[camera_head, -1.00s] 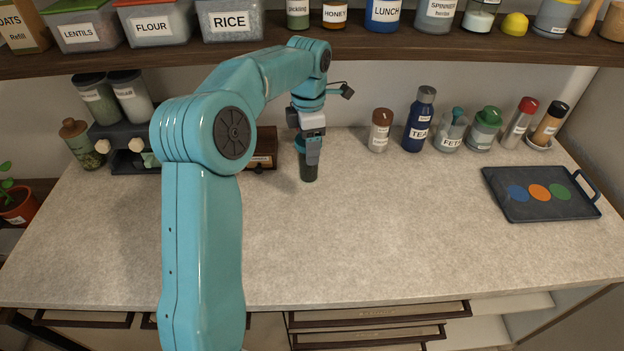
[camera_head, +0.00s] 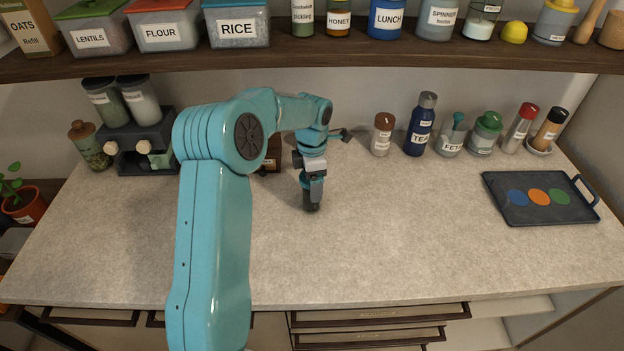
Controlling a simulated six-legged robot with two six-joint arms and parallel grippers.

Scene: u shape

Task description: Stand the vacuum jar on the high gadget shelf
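My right gripper is not in view.
A row of bottles and jars stands at the back right, including a FETA jar (camera_head: 452,143). A dark tray (camera_head: 520,212) with coloured discs lies at right. A dark rack (camera_head: 150,158) holding jars stands at back left. The counter's front middle is clear.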

